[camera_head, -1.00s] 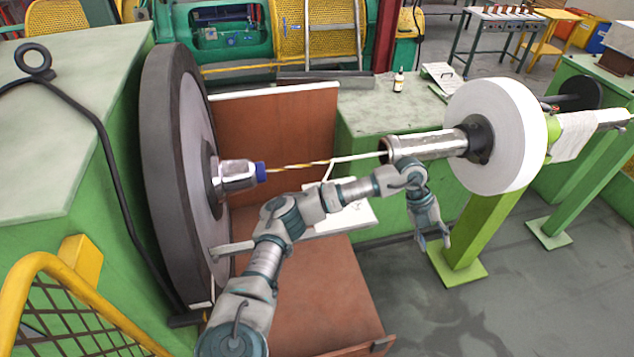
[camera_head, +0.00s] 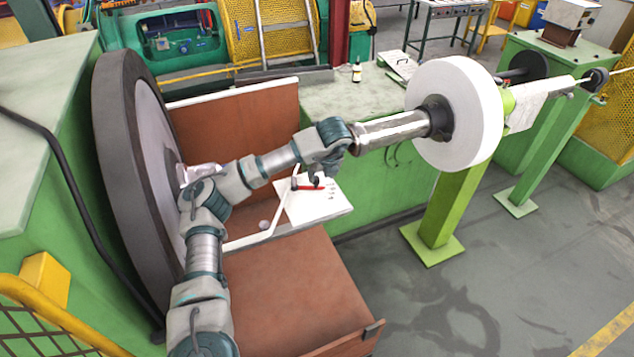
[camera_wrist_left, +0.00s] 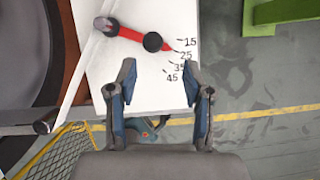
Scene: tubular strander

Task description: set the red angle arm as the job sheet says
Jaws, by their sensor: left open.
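The red angle arm (camera_wrist_left: 130,34) lies on a white plate (camera_wrist_left: 110,70) in the left wrist view. It has a grey pivot (camera_wrist_left: 107,25) at its left end, a black knob (camera_wrist_left: 152,42) and a tip pointing close to the 25 mark. The printed marks (camera_wrist_left: 183,58) read 15, 25, 35 and 45. In the head view the red arm (camera_head: 308,187) shows below my left wrist. My left gripper (camera_wrist_left: 159,67) is open, its fingers apart and empty, just short of the knob in the picture. My right gripper is not in view.
A large dark wheel (camera_head: 128,150) stands at the left. A metal shaft (camera_head: 392,131) with a white reel (camera_head: 463,112) is at the right of my wrist. A white, sheet-like object (camera_head: 399,65) and a small bottle (camera_head: 357,70) are on the green cabinet; its text is unreadable.

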